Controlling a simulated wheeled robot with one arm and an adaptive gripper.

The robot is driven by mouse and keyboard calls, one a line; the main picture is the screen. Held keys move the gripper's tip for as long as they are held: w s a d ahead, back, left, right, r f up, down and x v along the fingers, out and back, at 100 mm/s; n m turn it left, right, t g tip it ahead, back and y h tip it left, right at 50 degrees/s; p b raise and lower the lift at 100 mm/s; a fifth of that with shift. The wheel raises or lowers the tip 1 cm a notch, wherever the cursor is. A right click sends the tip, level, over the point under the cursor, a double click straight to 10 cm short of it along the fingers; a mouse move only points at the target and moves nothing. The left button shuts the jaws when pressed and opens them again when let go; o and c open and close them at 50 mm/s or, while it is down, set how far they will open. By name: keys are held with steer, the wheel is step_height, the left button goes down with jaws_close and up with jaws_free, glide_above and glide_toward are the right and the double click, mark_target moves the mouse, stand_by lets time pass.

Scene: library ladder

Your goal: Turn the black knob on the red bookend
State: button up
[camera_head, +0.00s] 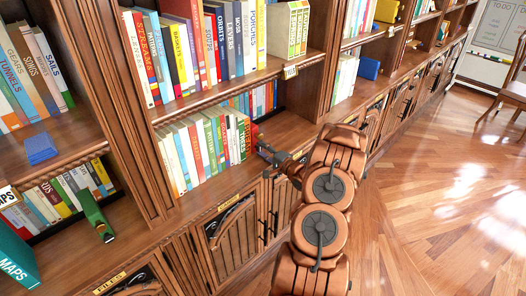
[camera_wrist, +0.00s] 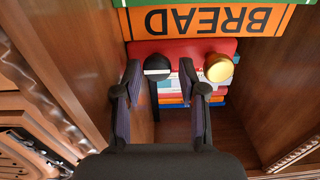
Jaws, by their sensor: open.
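The red bookend (camera_wrist: 190,46) stands against the end of a book row; in the head view a small part of it (camera_head: 254,131) shows just beyond my gripper. The black knob (camera_wrist: 157,66), with a pale band, sits on the bookend's face. A gold knob (camera_wrist: 218,67) sits to its right in the wrist view. My gripper (camera_wrist: 160,76) is open, its two fingers on either side of the black knob in that view. I cannot tell whether they touch it. In the head view my gripper (camera_head: 268,151) is at the right end of the row; the knobs are hidden.
An upside-down orange BREAD book (camera_wrist: 210,20) is just above the bookend in the wrist view. Wooden shelf sides flank my gripper. A cabinet with doors (camera_head: 235,235) lies below the shelf.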

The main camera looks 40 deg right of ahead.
steer(key=shift+f, duration=0.35)
